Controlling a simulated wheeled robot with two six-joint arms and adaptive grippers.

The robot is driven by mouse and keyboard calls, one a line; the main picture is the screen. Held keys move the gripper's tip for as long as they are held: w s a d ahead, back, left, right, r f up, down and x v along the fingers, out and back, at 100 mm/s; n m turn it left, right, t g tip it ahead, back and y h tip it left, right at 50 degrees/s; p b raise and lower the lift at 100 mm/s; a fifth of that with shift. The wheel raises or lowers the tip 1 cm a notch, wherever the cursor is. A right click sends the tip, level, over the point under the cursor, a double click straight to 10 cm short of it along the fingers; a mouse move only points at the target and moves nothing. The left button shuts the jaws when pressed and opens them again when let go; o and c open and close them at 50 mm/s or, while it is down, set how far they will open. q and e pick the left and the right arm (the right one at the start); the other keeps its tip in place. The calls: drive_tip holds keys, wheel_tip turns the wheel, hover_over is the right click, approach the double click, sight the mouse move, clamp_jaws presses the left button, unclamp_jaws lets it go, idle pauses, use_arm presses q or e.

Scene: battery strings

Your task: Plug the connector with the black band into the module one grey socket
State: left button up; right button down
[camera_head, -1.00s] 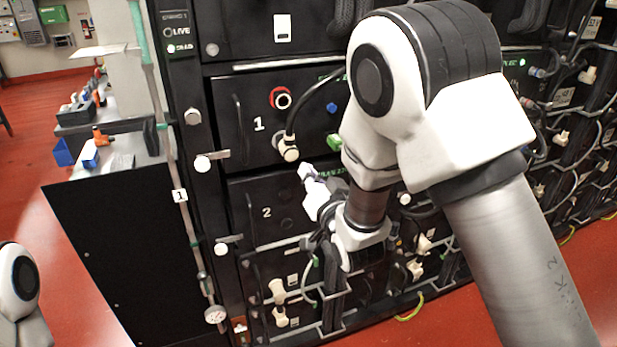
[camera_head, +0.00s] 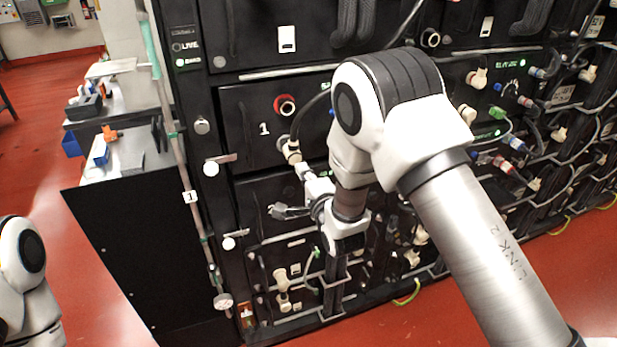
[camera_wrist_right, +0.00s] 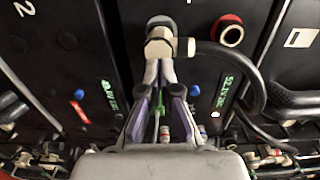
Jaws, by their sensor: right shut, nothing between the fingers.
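A cream elbow connector (camera_head: 291,152) sits at the grey socket (camera_head: 283,141) of module one, its dark cable running up and right. My right gripper (camera_head: 303,170) is just below the connector. Its fingertips (camera_wrist_right: 160,72) are together at the connector's lower end, with nothing held between them; whether they touch it is unclear. My left gripper is out of view.
More plugs and cables (camera_head: 511,165) crowd the rack at right. A black panel (camera_head: 135,255) stands left of the rack.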

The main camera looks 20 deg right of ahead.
sight(296, 157)
drive_tip(key=shift+w, duration=0.25)
drive_tip(key=shift+w, duration=1.4)
drive_tip(key=shift+w+r+b, duration=0.1)
drive_tip(key=shift+r+b, duration=0.1)
drive_tip(key=shift+b, duration=0.15)
drive_tip(key=shift+s+f, duration=0.25)
drive_tip(key=shift+s, duration=0.55)
drive_tip(key=s, duration=0.3)
drive_tip(key=shift+r, duration=0.1)
